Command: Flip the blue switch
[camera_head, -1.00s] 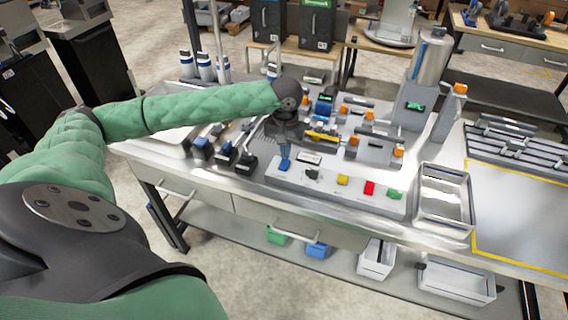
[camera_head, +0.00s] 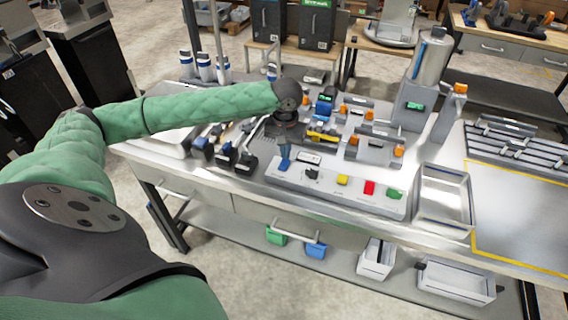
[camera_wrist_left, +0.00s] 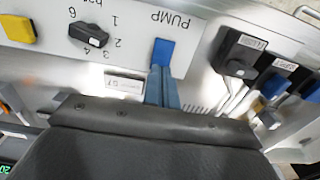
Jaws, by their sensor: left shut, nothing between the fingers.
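The blue switch (camera_head: 284,164) sits at the left end of a pale grey control box (camera_head: 330,184) on the bench. In the left wrist view the blue switch (camera_wrist_left: 163,52) stands beside the word PUMP, seen upside down. My left gripper (camera_head: 286,149) reaches down just behind the switch, its fingers shut and empty. In the left wrist view the gripper's fingertips (camera_wrist_left: 160,72) are right at the switch's near end; I cannot tell whether they touch it. My right gripper is not in view.
The same box carries a black rotary knob (camera_head: 312,174) and yellow (camera_head: 343,180), red (camera_head: 369,187) and green (camera_head: 394,194) controls. Black-and-blue tool handles (camera_head: 224,153) lie left of the box. A metal tray (camera_head: 443,197) stands at its right.

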